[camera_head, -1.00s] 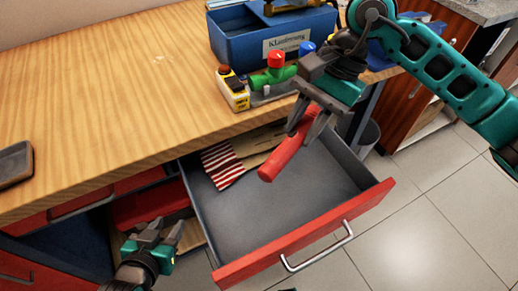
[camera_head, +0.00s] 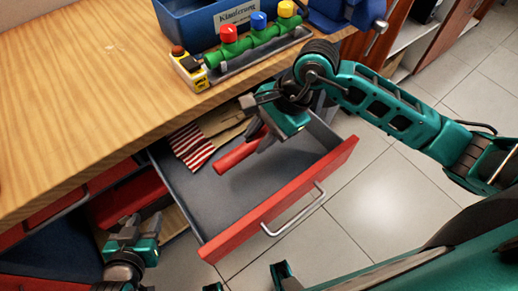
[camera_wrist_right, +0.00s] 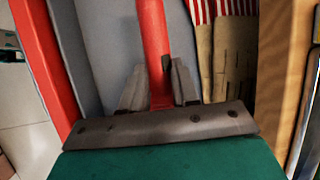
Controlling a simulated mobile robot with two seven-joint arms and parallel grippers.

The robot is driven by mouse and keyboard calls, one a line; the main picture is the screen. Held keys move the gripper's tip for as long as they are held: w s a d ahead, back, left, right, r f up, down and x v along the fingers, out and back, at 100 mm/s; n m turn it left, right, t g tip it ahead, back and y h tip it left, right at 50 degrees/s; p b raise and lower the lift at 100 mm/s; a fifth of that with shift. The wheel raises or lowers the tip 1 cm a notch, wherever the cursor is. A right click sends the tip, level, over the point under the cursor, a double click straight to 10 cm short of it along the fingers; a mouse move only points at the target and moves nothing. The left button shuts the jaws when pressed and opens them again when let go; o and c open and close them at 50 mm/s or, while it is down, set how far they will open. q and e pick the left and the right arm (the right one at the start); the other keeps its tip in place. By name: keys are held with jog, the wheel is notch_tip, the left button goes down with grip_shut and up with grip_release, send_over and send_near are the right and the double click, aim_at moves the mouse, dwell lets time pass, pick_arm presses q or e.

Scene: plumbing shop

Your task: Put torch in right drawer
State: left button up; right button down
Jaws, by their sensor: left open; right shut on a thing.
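The red torch (camera_head: 236,157) is held in my right gripper (camera_head: 258,138), inside the outline of the open drawer (camera_head: 238,198). In the right wrist view the torch (camera_wrist_right: 153,40) runs up between the two fingers (camera_wrist_right: 160,85), which are shut on it. The torch is tilted; whether it touches the drawer floor I cannot tell. The drawer has a red front and a grey interior. My left gripper (camera_head: 138,228) is open and empty, left of the drawer.
Striped work gloves (camera_head: 192,147) lie at the back of the drawer; the front part of its floor is bare. The wooden worktop (camera_head: 90,90) overhangs the drawer's back. A green valve manifold (camera_head: 262,42) and a blue crate (camera_head: 195,22) stand on it.

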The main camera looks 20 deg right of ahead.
notch_tip(320, 180, down, 6)
jog(key=shift+r, duration=0.1)
dwell(0.4)
jog(key=shift+f+b, duration=0.2)
jog(key=shift+b, duration=0.15)
jog(key=c, duration=0.8)
grip_release()
jog(key=shift+c, duration=0.2)
